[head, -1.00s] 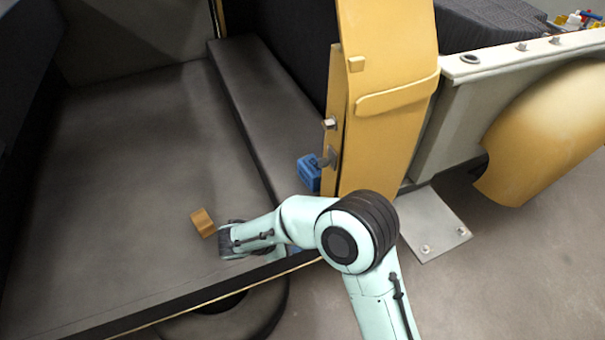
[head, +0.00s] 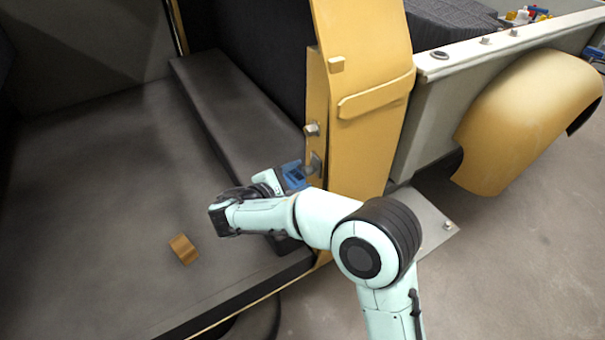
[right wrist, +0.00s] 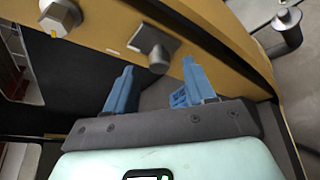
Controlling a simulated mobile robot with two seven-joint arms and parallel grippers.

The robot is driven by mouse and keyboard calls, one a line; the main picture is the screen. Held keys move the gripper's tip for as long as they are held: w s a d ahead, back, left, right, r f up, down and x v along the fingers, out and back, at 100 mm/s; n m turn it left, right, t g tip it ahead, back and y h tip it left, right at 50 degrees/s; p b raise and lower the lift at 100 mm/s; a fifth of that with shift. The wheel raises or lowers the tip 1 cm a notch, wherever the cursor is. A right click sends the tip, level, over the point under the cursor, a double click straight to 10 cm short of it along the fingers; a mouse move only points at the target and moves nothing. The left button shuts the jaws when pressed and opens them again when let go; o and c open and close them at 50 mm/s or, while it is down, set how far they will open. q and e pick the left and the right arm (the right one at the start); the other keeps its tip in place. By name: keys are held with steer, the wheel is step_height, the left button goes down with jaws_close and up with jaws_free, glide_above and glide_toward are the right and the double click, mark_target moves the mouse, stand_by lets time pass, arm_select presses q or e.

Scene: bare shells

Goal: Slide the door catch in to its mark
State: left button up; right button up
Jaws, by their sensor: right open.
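The door catch (head: 315,164) is a small grey metal piece on the narrow edge of the yellow door pillar (head: 350,140). In the right wrist view the catch (right wrist: 153,47) shows as a plate with a blocky knob, just ahead of the fingertips. I cannot make out a mark clearly. My left gripper is not in view.
A hex bolt (head: 312,129) sticks out of the pillar above the catch; it also shows in the right wrist view (right wrist: 60,16). A wooden block (head: 184,249) lies on the grey floor panel. A dark raised sill (head: 235,105) runs behind. A yellow fender (head: 530,115) is at right.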

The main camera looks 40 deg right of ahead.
mark_target(308, 159)
steer(key=shift+x, duration=1.3)
jaws_close()
steer(key=shift+w+d+r+p, duration=0.15)
steer(key=shift+w+p, duration=0.6)
steer(key=shift+w, duration=0.9)
steer(key=shift+c, duration=0.2)
jaws_free()
steer(key=shift+o, duration=0.2)
steer(key=shift+w, duration=0.1)
